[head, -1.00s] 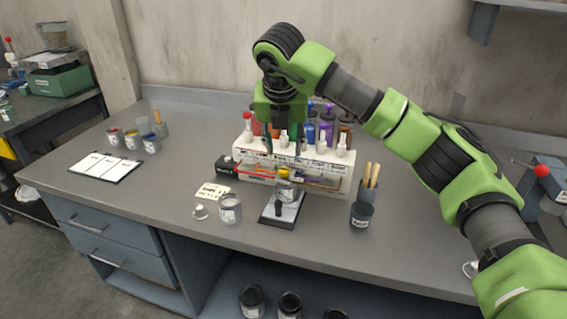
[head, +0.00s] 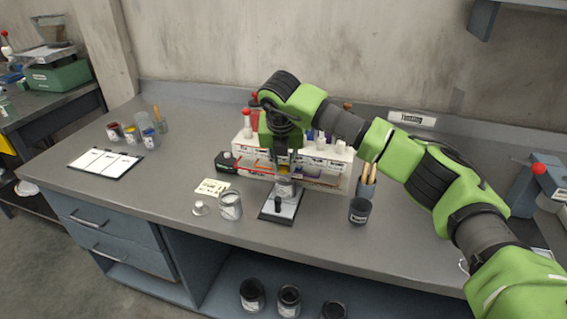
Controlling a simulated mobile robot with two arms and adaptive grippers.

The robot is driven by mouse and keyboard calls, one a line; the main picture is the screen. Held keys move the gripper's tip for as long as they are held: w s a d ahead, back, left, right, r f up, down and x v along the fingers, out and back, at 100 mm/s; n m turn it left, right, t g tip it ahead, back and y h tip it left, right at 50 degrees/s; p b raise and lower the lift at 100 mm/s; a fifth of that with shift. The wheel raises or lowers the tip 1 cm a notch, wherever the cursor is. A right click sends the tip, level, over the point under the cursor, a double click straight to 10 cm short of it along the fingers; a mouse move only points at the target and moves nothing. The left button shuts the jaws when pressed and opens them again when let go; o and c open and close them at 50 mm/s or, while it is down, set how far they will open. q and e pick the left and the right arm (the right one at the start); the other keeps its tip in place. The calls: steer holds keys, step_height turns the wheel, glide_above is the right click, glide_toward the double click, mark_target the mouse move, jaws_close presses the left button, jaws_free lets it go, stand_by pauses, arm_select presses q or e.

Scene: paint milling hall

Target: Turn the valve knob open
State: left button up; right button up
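A white paint dispenser rack (head: 338,162) stands at the middle of the bench, with coloured bottles and white-topped parts along its top. A red-topped bottle (head: 247,122) shows at its left end. My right gripper (head: 283,163) points down in front of the rack's middle, its two dark fingers apart. It hides the rack's centre, so I cannot make out the valve knob or whether the fingers touch it. Below the gripper, a small can (head: 285,188) stands on a flat plate with a black front (head: 280,208). My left gripper is out of view.
An open grey can (head: 231,206) and its lid (head: 200,208) stand left of the plate. A dark cup (head: 359,211) and a brush holder (head: 365,188) stand right. A clipboard (head: 105,163) and small paint jars (head: 132,135) lie further left. The bench front is mostly clear.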

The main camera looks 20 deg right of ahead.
jaws_close()
